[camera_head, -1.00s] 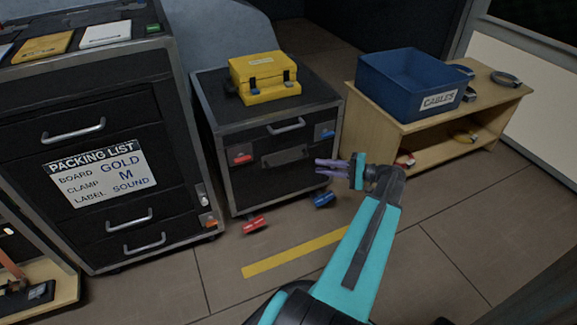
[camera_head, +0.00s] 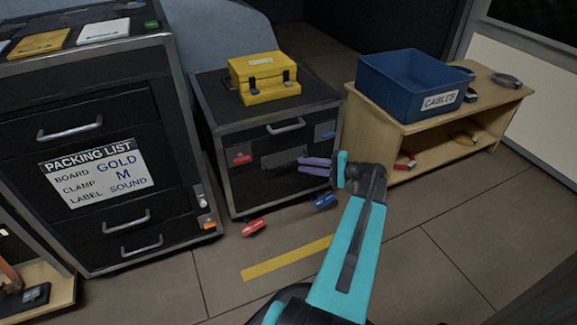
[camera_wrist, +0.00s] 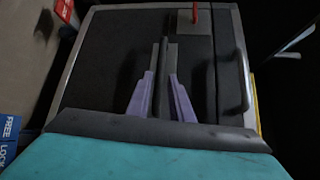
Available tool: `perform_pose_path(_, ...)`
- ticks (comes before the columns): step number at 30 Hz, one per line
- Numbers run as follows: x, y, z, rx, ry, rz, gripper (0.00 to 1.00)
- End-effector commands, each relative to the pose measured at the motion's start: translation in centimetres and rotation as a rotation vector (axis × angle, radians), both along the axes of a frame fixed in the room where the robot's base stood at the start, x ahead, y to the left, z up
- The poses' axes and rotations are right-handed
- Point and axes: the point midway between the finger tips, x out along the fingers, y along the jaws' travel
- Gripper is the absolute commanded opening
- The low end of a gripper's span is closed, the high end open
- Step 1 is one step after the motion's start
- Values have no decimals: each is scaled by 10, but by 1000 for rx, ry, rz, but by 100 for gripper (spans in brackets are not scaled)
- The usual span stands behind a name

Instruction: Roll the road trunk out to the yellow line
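The road trunk (camera_head: 270,185) is a black case with metal edges on the floor at the centre; it fills much of the wrist view (camera_wrist: 105,60). Its front has a silver handle (camera_head: 286,127), a red latch (camera_head: 242,159) and a blue latch (camera_head: 327,135). A red pedal (camera_head: 253,228) and a blue pedal (camera_head: 324,200) stick out at its foot; the blue one (camera_wrist: 10,135) reads FREE LOCK. The yellow line (camera_head: 287,258) lies on the floor in front, apart from the trunk.
A yellow case (camera_head: 265,80) sits on the trunk. A black drawer cabinet (camera_head: 90,235) with a packing list stands close on the left. A wooden shelf (camera_head: 400,145) with a blue cables bin (camera_head: 400,90) stands on the right. The floor in front is clear.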

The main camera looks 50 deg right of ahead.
Motion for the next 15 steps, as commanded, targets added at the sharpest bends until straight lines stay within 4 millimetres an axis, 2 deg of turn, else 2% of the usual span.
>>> perform_pose_path(9, 41, 19, -9, 0, -1, 3, 20)
perform_pose_path(15, 59, 26, -11, 0, 0, 2, 20)
